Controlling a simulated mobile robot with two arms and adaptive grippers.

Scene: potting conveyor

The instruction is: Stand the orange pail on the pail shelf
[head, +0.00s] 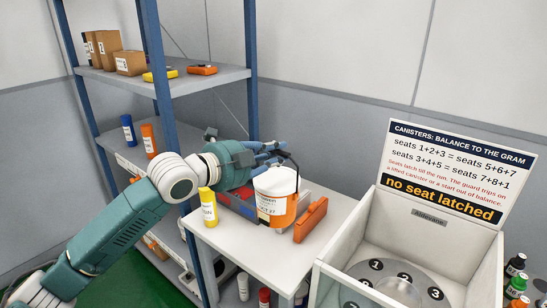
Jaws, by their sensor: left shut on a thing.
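The orange pail (271,213) has a white upper part, an orange lower part and a printed label. It is upright over the small white table (248,242); I cannot tell if its base touches the top. My left gripper (272,152) is just above the pail's rim, shut on its thin dark handle, which arcs down the pail's right side. The fingers partly hide the grip. A blue-framed shelf rack (205,79) stands at the left and back; I cannot tell which level is the pail shelf. My right gripper is not in view.
A yellow bottle (208,207), a blue-and-red bin (237,203) and an orange upright item (311,220) crowd the pail. The rack holds boxes (104,47) above and blue and orange bottles (149,140) lower. A white machine (430,240) with a sign stands right.

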